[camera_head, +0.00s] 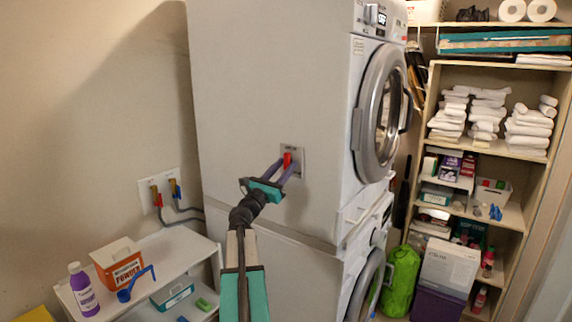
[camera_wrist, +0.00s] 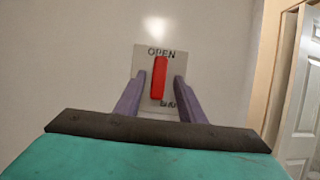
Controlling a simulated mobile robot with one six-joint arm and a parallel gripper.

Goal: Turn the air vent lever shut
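The air vent lever (camera_head: 287,160) is a small red handle on a pale plate (camera_head: 298,150) on the side of the white stacked machines. In the wrist view the red lever (camera_wrist: 159,78) stands upright, its top near the word OPEN on the plate (camera_wrist: 142,60). A lower label is partly hidden by my right finger. My gripper (camera_head: 283,170) is in front of the plate with its purple fingers apart. In the wrist view my gripper (camera_wrist: 153,90) has one finger on each side of the lever, with gaps between. Whether the fingertips touch the plate is unclear.
The machine's side panel (camera_head: 240,110) is flat and clear around the plate. A round door (camera_head: 381,112) is on its front at right. At lower left, a small shelf (camera_head: 168,249) holds a purple bottle (camera_head: 83,290) and a powder box (camera_head: 118,262). Towel shelves (camera_head: 515,190) stand at right.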

